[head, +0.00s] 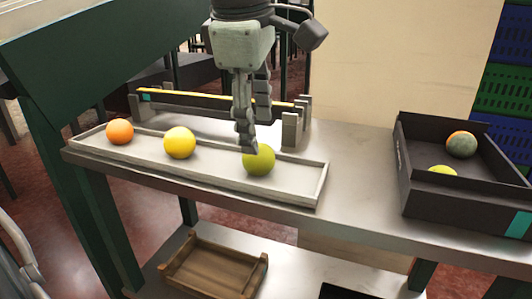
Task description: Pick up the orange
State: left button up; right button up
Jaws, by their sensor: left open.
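An orange fruit (119,131) sits at the left end of a long, pale, shallow tray (222,177) on the grey table. A yellow fruit (180,142) is to its right in the same tray. A green fruit (258,160) is nearer the tray's right end. My left gripper (247,146) points down from the top of the head view and is open. Its fingertips are at the green fruit, overlapping its upper edge; I cannot tell whether they touch it. The orange is well to the left of this gripper. My right gripper is out of view.
A dark bin (424,195) at the right holds a grey-green fruit with an orange patch (461,144) and a yellow-green one (442,170). A low rack with a yellow-edged bar (215,100) stands behind the tray. A wooden tray (213,270) lies on the lower shelf.

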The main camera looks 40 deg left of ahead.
pick_arm(q)
jog(key=shift+a+f, duration=0.1)
jog(key=shift+f, duration=0.45)
jog(key=x, duration=0.5)
jog(key=c, duration=1)
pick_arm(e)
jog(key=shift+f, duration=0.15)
pick_arm(q)
jog(key=shift+o, duration=0.2)
jog(key=shift+r, duration=0.15)
notch_tip(320, 180, up, 4)
jog(key=shift+w+r, duration=0.1)
jog(key=s+a+r, duration=0.6)
jog(key=s+a, duration=0.1)
jog(key=s, duration=0.2)
jog(key=shift+a+r, duration=0.25)
jog(key=shift+a, duration=0.1)
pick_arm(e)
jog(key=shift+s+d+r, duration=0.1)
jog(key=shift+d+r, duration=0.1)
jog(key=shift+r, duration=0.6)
